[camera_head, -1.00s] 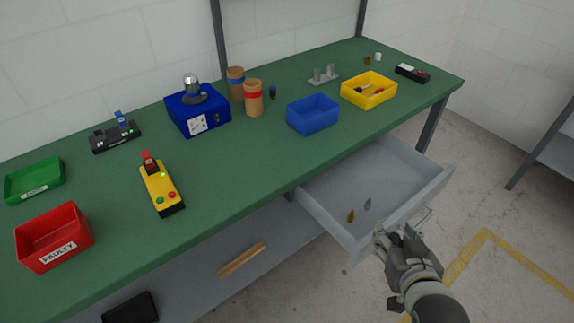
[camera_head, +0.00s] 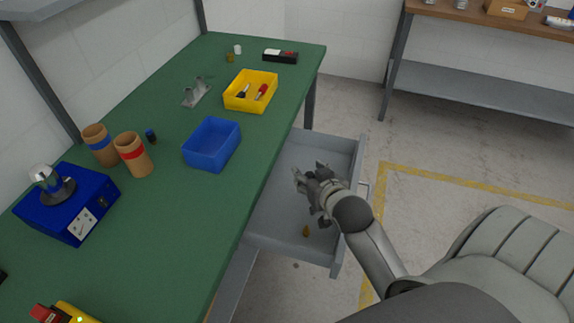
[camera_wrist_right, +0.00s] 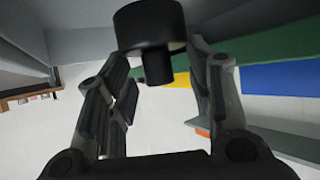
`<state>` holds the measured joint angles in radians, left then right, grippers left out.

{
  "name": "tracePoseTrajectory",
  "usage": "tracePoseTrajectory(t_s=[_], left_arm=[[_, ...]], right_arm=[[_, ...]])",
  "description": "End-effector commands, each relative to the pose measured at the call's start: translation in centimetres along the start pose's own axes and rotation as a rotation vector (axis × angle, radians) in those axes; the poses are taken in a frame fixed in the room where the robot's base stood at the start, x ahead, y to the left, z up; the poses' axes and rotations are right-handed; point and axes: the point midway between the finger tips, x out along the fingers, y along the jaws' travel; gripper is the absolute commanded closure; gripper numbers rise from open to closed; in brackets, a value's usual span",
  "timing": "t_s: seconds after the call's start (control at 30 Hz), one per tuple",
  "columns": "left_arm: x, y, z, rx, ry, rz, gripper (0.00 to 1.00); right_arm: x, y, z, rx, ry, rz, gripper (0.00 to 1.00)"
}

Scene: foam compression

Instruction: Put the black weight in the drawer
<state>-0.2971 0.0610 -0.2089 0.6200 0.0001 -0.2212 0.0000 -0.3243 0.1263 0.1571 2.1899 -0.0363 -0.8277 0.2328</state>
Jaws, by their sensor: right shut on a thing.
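The black weight (camera_wrist_right: 150,28), a dark cylinder with a narrower stem, sits between the fingers of my right gripper (camera_wrist_right: 155,75) in the wrist view. The gripper is shut on it. In the head view my right gripper (camera_head: 308,175) is over the open grey drawer (camera_head: 275,215); the weight cannot be made out there. I cannot tell how high above the drawer floor it is. A small brown piece (camera_head: 306,231) lies in the drawer. My left gripper is not in view.
The green bench (camera_head: 165,255) stands left of the drawer. On it are a blue bin (camera_head: 211,146), a yellow bin (camera_head: 249,92) holding small tools, two brown containers, and a blue box (camera_head: 67,204) with a silver dome. Floor right of the drawer is clear.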

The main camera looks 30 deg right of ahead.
Motion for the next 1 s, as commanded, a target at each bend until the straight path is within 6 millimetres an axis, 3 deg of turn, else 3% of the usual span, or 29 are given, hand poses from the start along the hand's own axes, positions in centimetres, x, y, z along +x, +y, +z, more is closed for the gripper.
tracePoseTrajectory(t_s=[0.13,0.33,0.6,0.83,1.0], left_arm=[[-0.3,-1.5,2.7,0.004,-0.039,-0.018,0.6],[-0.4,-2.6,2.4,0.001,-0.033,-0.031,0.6],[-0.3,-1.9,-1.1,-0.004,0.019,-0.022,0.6],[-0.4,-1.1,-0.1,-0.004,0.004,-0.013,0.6],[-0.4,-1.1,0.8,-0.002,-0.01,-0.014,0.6]], right_arm=[[3.6,0.0,-0.5,0.0,0.006,0.0,0.97],[7.4,-0.1,-0.5,-0.001,0.007,-0.001,0.97],[9.4,-0.1,-0.5,-0.001,0.007,-0.001,0.97],[12.1,-0.1,-0.1,0.0,0.005,-0.001,0.97],[12.8,-0.1,0.1,-0.001,0.006,-0.002,0.97]])
